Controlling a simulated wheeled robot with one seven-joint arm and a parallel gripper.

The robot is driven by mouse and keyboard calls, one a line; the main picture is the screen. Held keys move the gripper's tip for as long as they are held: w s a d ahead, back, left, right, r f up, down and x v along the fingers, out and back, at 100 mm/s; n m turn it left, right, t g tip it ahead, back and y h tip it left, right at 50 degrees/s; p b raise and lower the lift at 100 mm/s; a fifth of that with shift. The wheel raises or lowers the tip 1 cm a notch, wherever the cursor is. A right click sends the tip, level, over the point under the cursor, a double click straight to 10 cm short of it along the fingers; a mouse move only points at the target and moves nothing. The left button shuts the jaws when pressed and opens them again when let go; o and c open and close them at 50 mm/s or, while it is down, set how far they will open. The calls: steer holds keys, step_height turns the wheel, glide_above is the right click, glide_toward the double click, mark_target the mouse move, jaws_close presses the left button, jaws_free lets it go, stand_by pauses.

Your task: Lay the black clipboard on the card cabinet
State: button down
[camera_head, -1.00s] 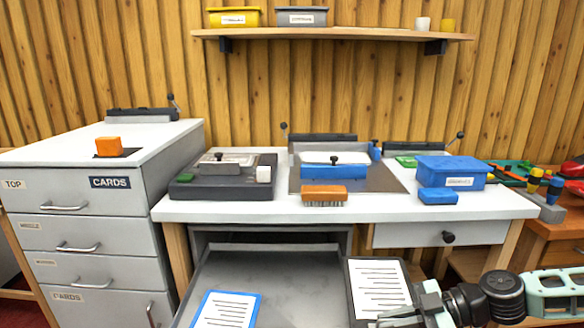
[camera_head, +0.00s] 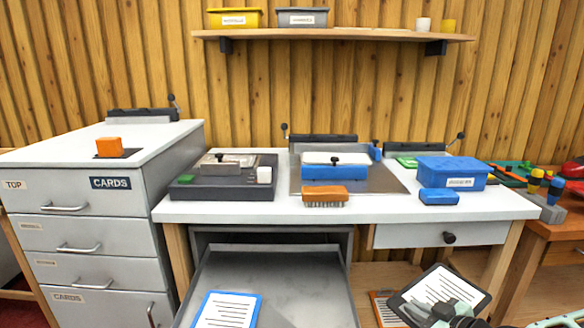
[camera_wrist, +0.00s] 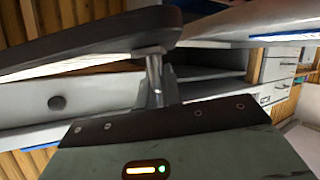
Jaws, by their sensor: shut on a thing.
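The black clipboard (camera_head: 475,277), with a white lined sheet on it, is held in the air at the lower right, tilted. My gripper (camera_head: 441,311) is shut on its near edge. In the wrist view the clipboard is a dark slab (camera_wrist: 80,38) seen edge-on, and my gripper (camera_wrist: 156,62) pinches it near its right end. The grey card cabinet (camera_head: 150,145) stands at the far left, labelled TOP and CARDS. The clipboard is well to the right of it and lower than its top.
On the cabinet top are an orange block (camera_head: 109,146) on a dark square and a black device (camera_head: 142,114) at the back. The top's middle is bare. The white bench (camera_head: 400,208) lies between. A grey pull-out tray (camera_head: 290,275) holds a blue clipboard (camera_head: 227,309).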

mark_target(440, 296)
steer(key=w+d+m+h, duration=0.1)
steer(key=h, duration=0.1)
steer(key=w+d+f+m+h, duration=0.1)
steer(key=m+h, duration=0.1)
steer(key=w+d+f+m+t+h, duration=0.1)
steer(key=shift+d+m+h, duration=0.35)
steer(key=shift+m+h, duration=0.05)
